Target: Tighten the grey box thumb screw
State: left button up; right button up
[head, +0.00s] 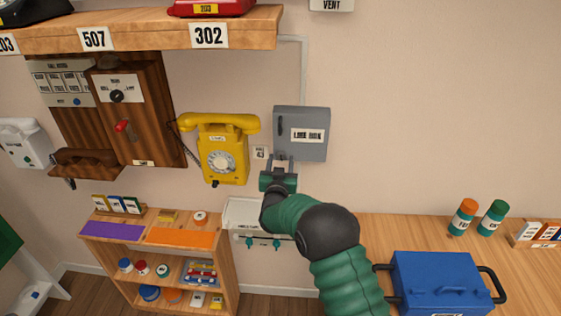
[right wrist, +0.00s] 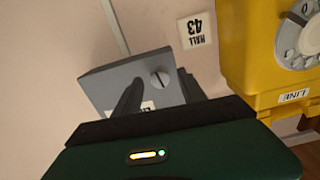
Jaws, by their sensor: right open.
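The grey box (head: 301,121), labelled "LINE BOX", is fixed to the wall right of the yellow phone. My right gripper (head: 281,162) is just below the box's lower left part. It also shows in the right wrist view (right wrist: 160,92), where its two dark fingers stand open, one on each side of the screw's line. I cannot tell whether they touch it. The screw is not discernible in the head view. My left gripper is not in view.
The yellow phone (head: 217,147) hangs close left of the gripper, with a "HALL 43" tag (head: 260,152) between phone and box. A wall shelf (head: 150,33) is above. A white tray (head: 240,210) is below. A blue case (head: 440,278) sits on the right table.

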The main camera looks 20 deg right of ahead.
grip_shut()
dwell(0.4)
